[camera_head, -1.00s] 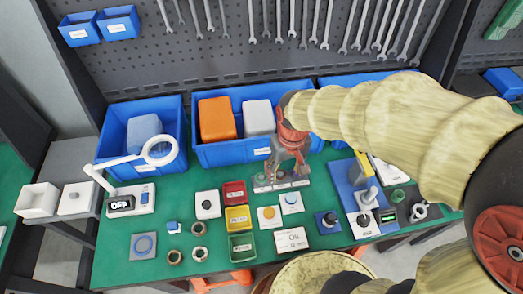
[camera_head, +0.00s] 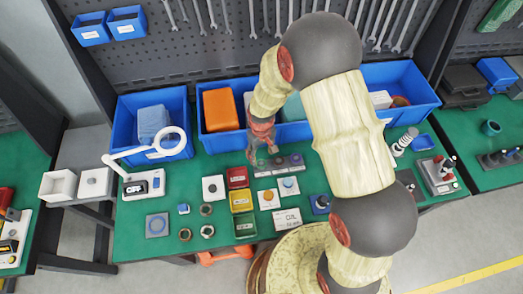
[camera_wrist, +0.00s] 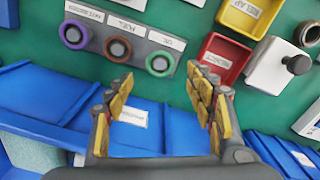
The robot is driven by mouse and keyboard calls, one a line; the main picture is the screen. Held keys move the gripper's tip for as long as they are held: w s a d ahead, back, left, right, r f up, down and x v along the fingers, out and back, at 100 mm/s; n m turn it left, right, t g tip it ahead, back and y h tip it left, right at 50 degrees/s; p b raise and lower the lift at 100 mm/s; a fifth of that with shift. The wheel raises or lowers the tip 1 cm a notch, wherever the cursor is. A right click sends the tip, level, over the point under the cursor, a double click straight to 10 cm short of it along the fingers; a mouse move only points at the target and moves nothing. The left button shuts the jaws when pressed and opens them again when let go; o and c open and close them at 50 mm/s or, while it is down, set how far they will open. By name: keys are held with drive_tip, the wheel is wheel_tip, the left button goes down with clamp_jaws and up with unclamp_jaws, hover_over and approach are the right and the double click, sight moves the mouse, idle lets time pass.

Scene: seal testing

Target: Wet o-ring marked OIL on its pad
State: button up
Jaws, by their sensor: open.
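My gripper (camera_head: 262,158) hangs over the strip's left end. In the wrist view my gripper (camera_wrist: 163,92) is open and empty, and the green-ringed pad shows just beyond the fingertip gap.
Red (camera_head: 237,177), yellow (camera_head: 241,200) and green trays (camera_head: 245,225) stand beside the strip. A blue bin (camera_head: 212,146) stands behind my gripper. A lamp (camera_head: 150,150) stands at left. My arm covers the right-middle of the table.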

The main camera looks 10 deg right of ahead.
sight(261, 163)
drive_tip(key=shift+f, duration=2.75)
drive_tip(key=shift+c, duration=1.2)
drive_tip(key=c, duration=0.9)
drive_tip(key=o, duration=0.5)
drive_tip(key=c, duration=0.3)
drive_tip(key=shift+c, duration=0.2)
drive_tip(key=shift+r, duration=0.25)
drive_tip(key=shift+r+p, duration=0.9)
drive_tip(key=shift+r, duration=0.65)
